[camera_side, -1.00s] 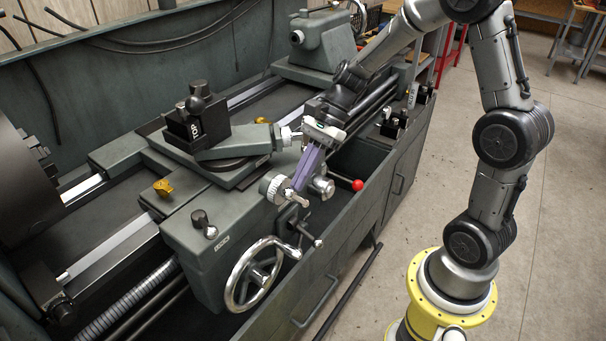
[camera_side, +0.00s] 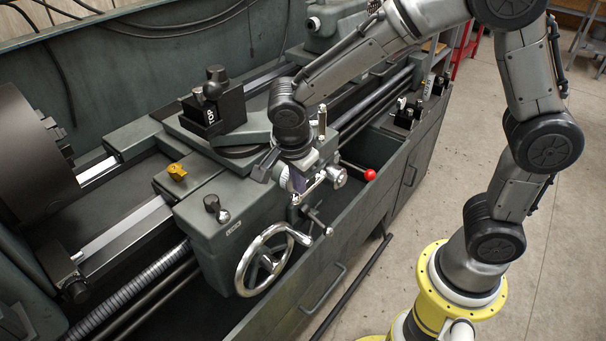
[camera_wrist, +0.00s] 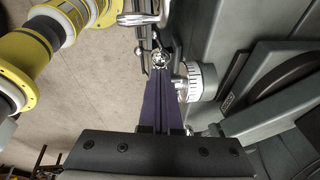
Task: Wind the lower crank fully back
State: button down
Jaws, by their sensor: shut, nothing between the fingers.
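The lower crank is on the front of the lathe carriage, beside a silver graduated dial (camera_wrist: 197,81). In the side view its bright metal arm (camera_side: 312,190) shows just below my gripper (camera_side: 298,183), which hides part of the dial. In the wrist view, my gripper's purple fingers (camera_wrist: 160,72) are shut together and empty. Their tips are at a round metal crank knob (camera_wrist: 160,58); I cannot tell whether they touch it. The upper slide's crank is largely hidden behind my wrist in the side view.
A large chrome handwheel (camera_side: 266,262) stands close below. A red-knobbed lever (camera_side: 369,174) is to the right, and a black tool post (camera_side: 214,103) is behind. A yellow insert piece (camera_side: 177,172) lies on the carriage.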

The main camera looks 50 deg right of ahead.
aim_at(294, 200)
jog(key=shift+a+f, duration=0.55)
jog(key=shift+f, duration=0.25)
jog(key=shift+a+f, duration=0.3)
jog(key=shift+f, duration=1.6)
jog(key=shift+x, duration=0.85)
jog(key=shift+s+r, duration=0.1)
